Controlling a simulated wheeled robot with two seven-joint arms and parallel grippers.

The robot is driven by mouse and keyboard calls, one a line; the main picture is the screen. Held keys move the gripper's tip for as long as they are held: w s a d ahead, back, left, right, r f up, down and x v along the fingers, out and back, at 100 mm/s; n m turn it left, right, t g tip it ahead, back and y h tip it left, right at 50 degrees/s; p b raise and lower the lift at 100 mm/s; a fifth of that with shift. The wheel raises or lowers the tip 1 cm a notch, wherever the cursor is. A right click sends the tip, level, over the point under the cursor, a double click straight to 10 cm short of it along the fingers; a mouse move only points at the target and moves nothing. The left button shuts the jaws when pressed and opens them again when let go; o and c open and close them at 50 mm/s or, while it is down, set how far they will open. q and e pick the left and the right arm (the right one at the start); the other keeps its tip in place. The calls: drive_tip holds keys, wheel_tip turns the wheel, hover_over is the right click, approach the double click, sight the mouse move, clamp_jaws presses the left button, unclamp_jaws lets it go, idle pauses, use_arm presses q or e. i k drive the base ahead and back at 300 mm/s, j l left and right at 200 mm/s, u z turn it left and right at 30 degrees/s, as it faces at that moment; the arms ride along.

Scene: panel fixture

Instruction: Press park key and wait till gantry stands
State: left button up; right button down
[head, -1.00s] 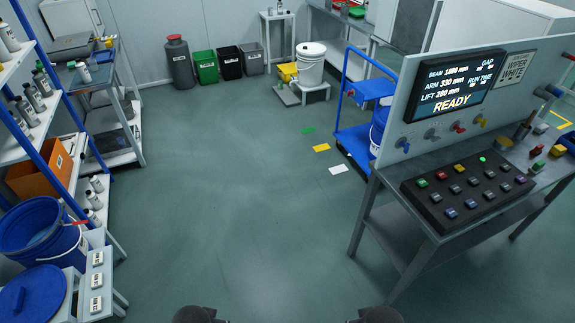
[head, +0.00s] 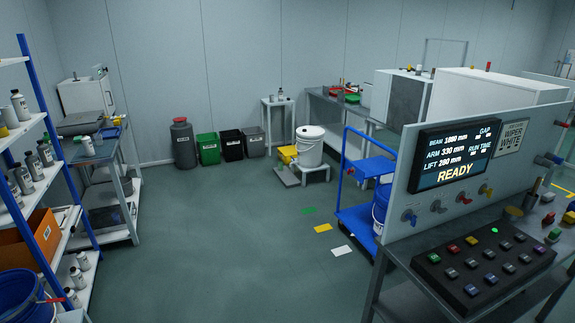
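A black key box (head: 485,268) with several coloured keys sits on the grey bench at the lower right. Its key labels are too small to read, so I cannot tell which is the park key. A green light (head: 494,230) glows at its back edge. The display (head: 455,155) on the upright panel above reads beam 1880 mm, arm 330 mm, lift 280 mm and READY; the beam figure is hard to read. I cannot make out a gantry for certain. Neither of my grippers is in view now.
A blue cart (head: 365,190) stands left of the panel (head: 540,150). Shelves with bottles (head: 30,170) line the left. Bins (head: 208,148) and a white bucket (head: 309,146) stand at the back. The middle floor (head: 220,240) is clear.

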sight(470, 262)
drive_tip(key=z, duration=1.4)
